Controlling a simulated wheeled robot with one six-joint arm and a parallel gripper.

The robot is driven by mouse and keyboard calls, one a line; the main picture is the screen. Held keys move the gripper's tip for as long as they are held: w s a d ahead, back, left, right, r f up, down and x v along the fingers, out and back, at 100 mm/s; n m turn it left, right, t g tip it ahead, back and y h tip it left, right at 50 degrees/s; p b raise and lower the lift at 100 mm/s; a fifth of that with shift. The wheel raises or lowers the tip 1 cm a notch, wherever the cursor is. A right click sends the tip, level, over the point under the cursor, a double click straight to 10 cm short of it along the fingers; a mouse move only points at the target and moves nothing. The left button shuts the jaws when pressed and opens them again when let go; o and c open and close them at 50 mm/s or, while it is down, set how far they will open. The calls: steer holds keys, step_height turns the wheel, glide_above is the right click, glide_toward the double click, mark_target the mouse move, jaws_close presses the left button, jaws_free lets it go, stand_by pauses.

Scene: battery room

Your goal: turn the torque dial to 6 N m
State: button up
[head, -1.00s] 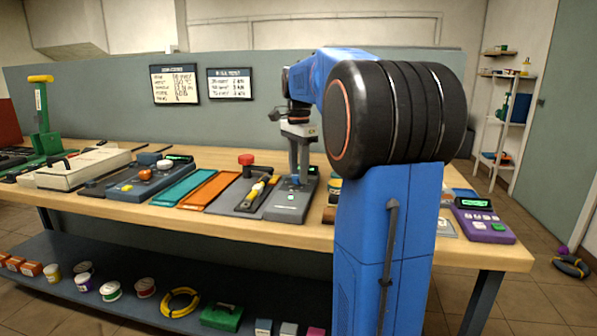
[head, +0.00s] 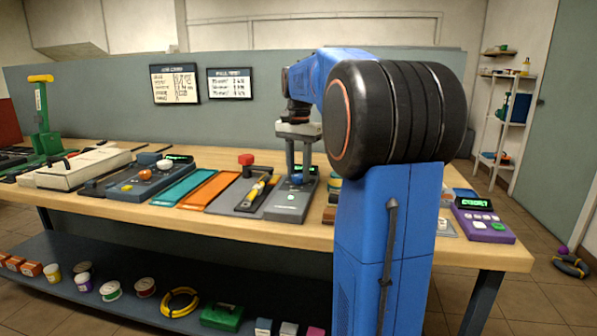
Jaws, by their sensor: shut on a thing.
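The torque unit is a grey box (head: 287,208) on the bench, with a small green display (head: 306,170) at its back and a pale button (head: 292,197) near its front. Its blue dial (head: 297,181) shows between the fingers of my gripper (head: 298,179). My gripper points straight down and is shut on the dial, one finger on each side. The display's digits are partly behind a finger and too small to read, so the dial's setting cannot be told.
A yellow-and-black tool (head: 257,188) lies in a tray left of the unit, near a red-topped post (head: 246,160). Orange (head: 208,190) and teal (head: 181,187) mats lie further left. A purple device (head: 482,222) stands at the right end. My arm hides part of the bench.

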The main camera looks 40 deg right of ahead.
steer(key=n, duration=0.4)
steer(key=shift+n, duration=0.3)
steer(key=n, duration=0.3)
steer(key=shift+n, duration=0.3)
steer(key=n, duration=0.4)
steer(key=shift+n, duration=0.3)
steer(key=n, duration=0.3)
steer(key=shift+n, duration=0.3)
steer(key=n, duration=1.4)
steer(key=o, duration=1)
steer(key=shift+o, duration=0.2)
